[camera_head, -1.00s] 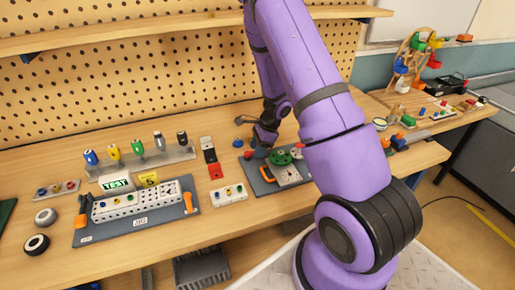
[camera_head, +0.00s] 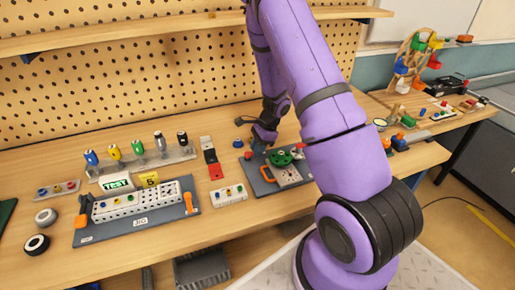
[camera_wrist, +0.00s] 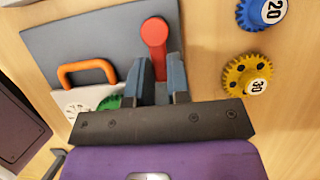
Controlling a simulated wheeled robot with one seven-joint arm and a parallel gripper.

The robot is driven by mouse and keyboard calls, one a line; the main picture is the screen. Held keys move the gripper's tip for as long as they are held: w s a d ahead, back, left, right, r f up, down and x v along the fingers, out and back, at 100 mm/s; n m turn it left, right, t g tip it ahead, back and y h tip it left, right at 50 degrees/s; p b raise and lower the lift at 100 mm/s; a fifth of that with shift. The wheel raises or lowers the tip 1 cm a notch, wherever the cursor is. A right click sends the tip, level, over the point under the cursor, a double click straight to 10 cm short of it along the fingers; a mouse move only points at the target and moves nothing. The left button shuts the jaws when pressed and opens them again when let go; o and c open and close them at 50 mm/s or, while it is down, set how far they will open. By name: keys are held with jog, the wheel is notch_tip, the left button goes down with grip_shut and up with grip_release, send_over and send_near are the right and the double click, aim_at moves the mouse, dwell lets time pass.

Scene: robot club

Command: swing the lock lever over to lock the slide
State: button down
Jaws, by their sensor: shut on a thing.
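The lock lever is a red bar with a round end (camera_wrist: 155,30) on a dark grey board (camera_wrist: 95,35). In the wrist view it runs down between the fingers of my gripper (camera_wrist: 161,80), which are shut on its lower part. The round end stays clear of the fingers. In the head view a bit of the red lever (camera_head: 248,155) shows at the board's left, beside my gripper (camera_head: 261,140). A white plate (camera_wrist: 80,99) and a green part (camera_wrist: 110,102) lie left of the fingers, partly hidden. I cannot make out the slide clearly.
An orange handle (camera_wrist: 86,72) stands on the board left of the lever. A blue gear (camera_wrist: 262,12) and a yellow gear (camera_wrist: 247,75) lie on the bench to the right. In the head view, a second board (camera_head: 140,226) and a white block (camera_head: 228,195) lie left.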

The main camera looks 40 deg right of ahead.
jog(key=c, duration=1.1)
grip_release()
jog(key=v, duration=1)
jog(key=shift+d+r, duration=0.15)
jog(key=shift+r, duration=0.25)
